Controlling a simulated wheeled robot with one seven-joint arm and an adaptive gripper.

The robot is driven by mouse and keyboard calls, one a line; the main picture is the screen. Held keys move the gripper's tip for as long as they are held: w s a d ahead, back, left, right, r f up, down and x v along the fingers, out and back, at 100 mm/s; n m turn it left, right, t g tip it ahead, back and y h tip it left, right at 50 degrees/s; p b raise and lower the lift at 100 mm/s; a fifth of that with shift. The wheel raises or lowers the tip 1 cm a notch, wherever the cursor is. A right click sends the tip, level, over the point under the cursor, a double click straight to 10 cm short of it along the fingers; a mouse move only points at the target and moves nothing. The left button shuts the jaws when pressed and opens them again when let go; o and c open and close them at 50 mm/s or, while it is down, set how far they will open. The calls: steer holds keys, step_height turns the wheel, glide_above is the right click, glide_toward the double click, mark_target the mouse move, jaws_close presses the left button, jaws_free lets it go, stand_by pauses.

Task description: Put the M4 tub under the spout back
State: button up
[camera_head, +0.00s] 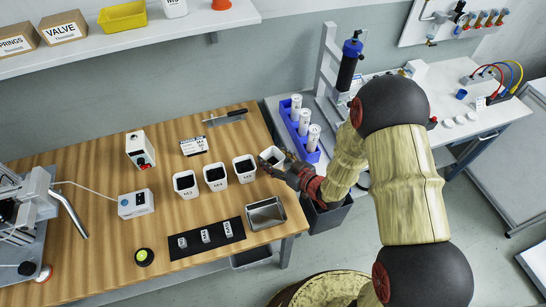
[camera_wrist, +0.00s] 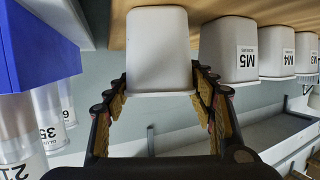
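The M4 tub (camera_head: 215,178) is a white, square tub with dark contents. It stands upright on the wooden bench between the M3 tub (camera_head: 186,184) and the M5 tub (camera_head: 244,169). In the wrist view the M4 tub (camera_wrist: 276,52) shows its label, right of the M5 tub (camera_wrist: 229,48). My gripper (camera_wrist: 158,88) is at another white tub (camera_wrist: 158,45), at the right end of the row, whose label is hidden. Its fingers lie close along both sides of that tub, near the rim, and appear shut on it. I cannot identify a spout for certain.
A metal tray (camera_head: 265,214) and a black mat (camera_head: 233,230) with small labelled blocks lie in front of the tubs. A control box (camera_head: 136,204) and a machine with a bent metal tube (camera_head: 70,214) are at left.

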steer(key=o, duration=0.3)
steer(key=shift+r, duration=0.15)
steer(key=p+v, duration=0.3)
steer(key=v, duration=0.9)
steer(key=w+d+r+m+h, duration=0.2)
steer(key=w+d+r+h, duration=0.45)
steer(key=d+r, duration=0.35)
steer(key=s+d+r+m+g+h, duration=0.25)
steer(key=s+d+r+h, duration=0.2)
steer(key=r, duration=0.55)
steer(key=s+a+r+m+g+y, duration=0.1)
steer(key=s+r, duration=0.3)
steer(key=s, duration=0.6)
steer(key=s+a+r+m+g, duration=0.2)
steer(key=s+a+r, duration=0.2)
steer(key=s, duration=0.7)
steer(key=shift+r+y, duration=0.2)
steer(key=shift+y, duration=0.2)
